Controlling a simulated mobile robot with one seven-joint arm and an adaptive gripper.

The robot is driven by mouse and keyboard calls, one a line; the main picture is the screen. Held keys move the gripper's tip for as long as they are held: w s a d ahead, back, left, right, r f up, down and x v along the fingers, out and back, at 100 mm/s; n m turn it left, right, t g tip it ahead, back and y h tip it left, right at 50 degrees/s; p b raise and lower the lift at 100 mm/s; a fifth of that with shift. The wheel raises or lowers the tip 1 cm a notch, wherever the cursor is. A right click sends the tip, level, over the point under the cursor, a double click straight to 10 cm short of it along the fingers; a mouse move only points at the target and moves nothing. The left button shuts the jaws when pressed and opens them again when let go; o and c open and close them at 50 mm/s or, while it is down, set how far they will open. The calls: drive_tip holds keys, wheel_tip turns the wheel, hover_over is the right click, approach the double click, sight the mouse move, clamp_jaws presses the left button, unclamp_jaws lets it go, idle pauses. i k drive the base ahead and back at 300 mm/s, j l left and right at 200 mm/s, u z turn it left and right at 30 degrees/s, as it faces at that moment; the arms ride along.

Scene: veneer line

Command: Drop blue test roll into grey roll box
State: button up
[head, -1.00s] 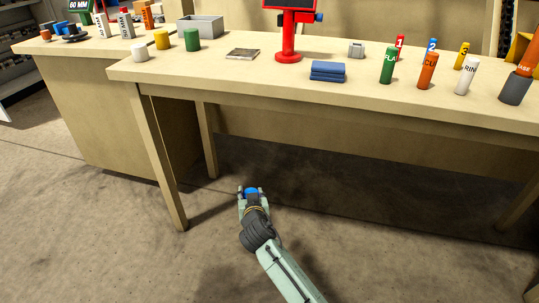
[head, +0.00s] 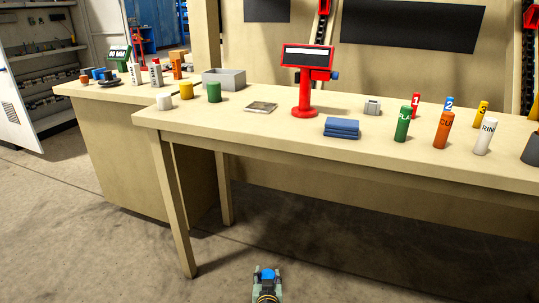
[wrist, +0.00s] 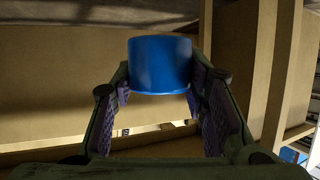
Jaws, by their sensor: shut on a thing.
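The blue test roll (wrist: 160,63) is a short blue cylinder held between the fingers of my gripper (wrist: 158,95) in the wrist view. In the head view my gripper (head: 267,274) is low at the bottom edge, in front of the table and below its top, with the blue roll (head: 267,272) in its jaws. The grey roll box (head: 224,78) is an open rectangular box at the back left of the table. My gripper is well apart from it. The inside floor of the box is hidden.
White (head: 164,101), yellow (head: 186,90) and green (head: 214,92) rolls stand in front of the box. The wooden table edge (head: 330,160) lies between my gripper and the tabletop.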

sight(226, 89)
drive_tip(key=z, duration=1.35)
drive_tip(key=k+j+z, duration=0.1)
drive_tip(key=j+z, duration=0.35)
drive_tip(key=k+j+z, duration=0.2)
drive_tip(key=j+z, duration=0.25)
drive_tip(key=k+j+z, duration=0.3)
drive_tip(key=j+z, duration=0.2)
drive_tip(key=k+j+z, duration=0.3)
drive_tip(key=z, duration=0.15)
drive_tip(key=k+j+z, duration=0.2)
drive_tip(key=k+z, duration=0.5)
drive_tip(key=k, duration=0.45)
drive_tip(key=k+j, duration=0.1)
drive_tip(key=k, duration=0.7)
drive_tip(key=k+j+u, duration=0.25)
drive_tip(key=k, duration=0.25)
drive_tip(key=k+j+u, duration=0.25)
drive_tip(key=k, duration=0.2)
drive_tip(key=k+j+u, duration=0.2)
drive_tip(key=k, duration=0.25)
